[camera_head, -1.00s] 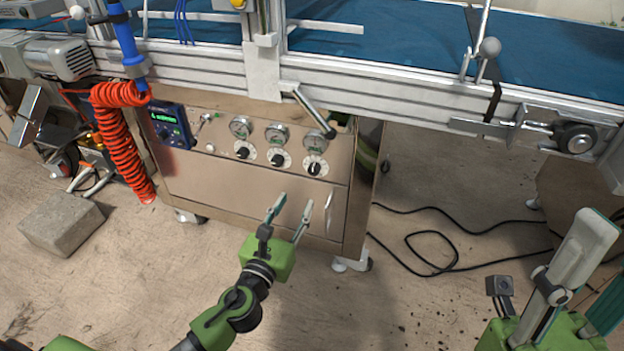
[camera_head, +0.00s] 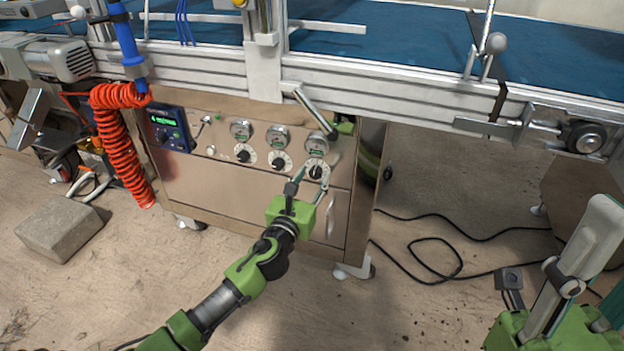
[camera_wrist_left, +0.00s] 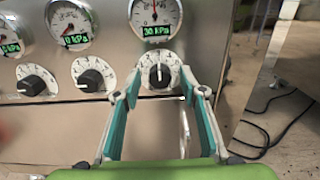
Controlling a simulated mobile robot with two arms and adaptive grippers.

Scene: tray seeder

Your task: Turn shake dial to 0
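The control panel (camera_head: 210,160) has three black dials with white scales in a row, each under a round gauge. The rightmost dial (camera_head: 316,172) is directly ahead of my left gripper (camera_head: 314,178). In the left wrist view this dial (camera_wrist_left: 158,75) shows between the open teal fingers, its knob pointing about straight up; the gauge (camera_wrist_left: 155,18) above it reads 30 kPa. The fingers look apart from the knob. The middle dial (camera_wrist_left: 91,81) and left dial (camera_wrist_left: 34,85) sit to the left. My right gripper (camera_head: 570,260) is at the lower right; its finger opening is unclear. I cannot read which dial is labelled shake.
A blue display unit (camera_head: 170,127) is at the panel's left. A red coiled hose (camera_head: 122,145) hangs beside it. A metal lever (camera_head: 315,112) juts above the right gauge. A cabinet handle (camera_head: 331,220) is below. A concrete block (camera_head: 60,225) and black cables (camera_head: 440,260) lie on the floor.

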